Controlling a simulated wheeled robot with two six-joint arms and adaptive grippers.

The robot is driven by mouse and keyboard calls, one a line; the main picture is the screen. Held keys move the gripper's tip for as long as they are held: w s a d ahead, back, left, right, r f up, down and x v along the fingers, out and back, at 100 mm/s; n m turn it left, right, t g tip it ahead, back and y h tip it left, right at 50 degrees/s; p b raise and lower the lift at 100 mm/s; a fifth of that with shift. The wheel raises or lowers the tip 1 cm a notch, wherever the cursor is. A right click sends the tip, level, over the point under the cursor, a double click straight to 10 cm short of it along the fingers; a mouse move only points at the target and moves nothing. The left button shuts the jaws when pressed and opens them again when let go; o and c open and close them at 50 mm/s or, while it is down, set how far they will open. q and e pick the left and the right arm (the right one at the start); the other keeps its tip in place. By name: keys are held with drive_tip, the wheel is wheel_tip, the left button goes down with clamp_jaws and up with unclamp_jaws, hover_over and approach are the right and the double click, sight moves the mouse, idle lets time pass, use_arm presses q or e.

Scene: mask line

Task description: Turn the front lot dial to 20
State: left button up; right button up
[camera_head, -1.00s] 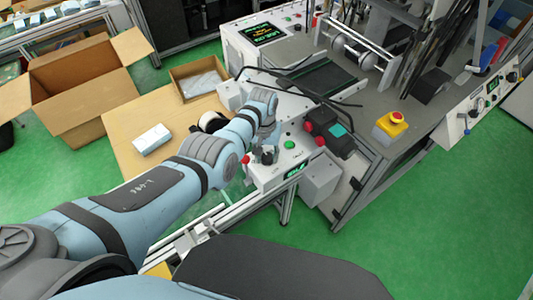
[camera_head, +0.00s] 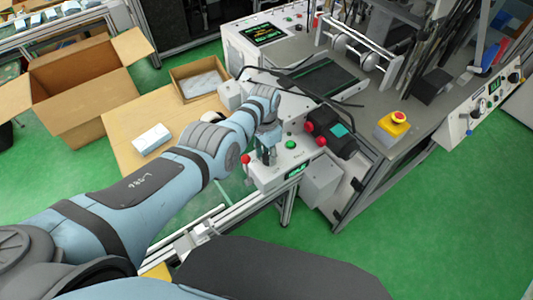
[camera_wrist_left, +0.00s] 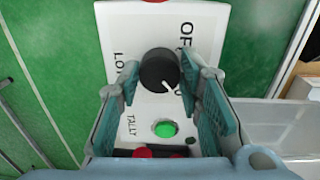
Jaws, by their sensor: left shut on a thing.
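The front lot dial (camera_wrist_left: 158,68) is a round black knob with a white pointer line, on a white panel (camera_wrist_left: 205,20) lettered "LOT" and "TALLY". In the left wrist view, the two fingers of my left gripper (camera_wrist_left: 160,76) are on either side of the dial, shut on it. The pointer line slants toward the lower right in that view. In the head view, my left gripper (camera_head: 268,152) is over the small control box (camera_head: 262,178), and it largely hides the dial. A lit green display (camera_head: 296,171) is on the box's front; its digits are too small to read. My right gripper is out of view.
A green button (camera_wrist_left: 165,128) is close to the dial, and a red knob (camera_head: 245,159) is at the box's left corner. Dark red-capped parts (camera_head: 318,134) stand to the right. A wooden table (camera_head: 125,125) with a white box (camera_head: 151,138) is left.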

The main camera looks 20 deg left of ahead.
sight(267, 154)
use_arm(q)
drive_tip(key=shift+s+d+f, duration=0.1)
idle(0.3)
drive_tip(key=o, duration=0.9)
drive_tip(key=shift+c, duration=0.2)
drive_tip(key=o, duration=0.3)
drive_tip(key=shift+w, duration=0.2)
wheel_tip(267, 154, up, 12)
drive_tip(key=shift+w+a, duration=0.25)
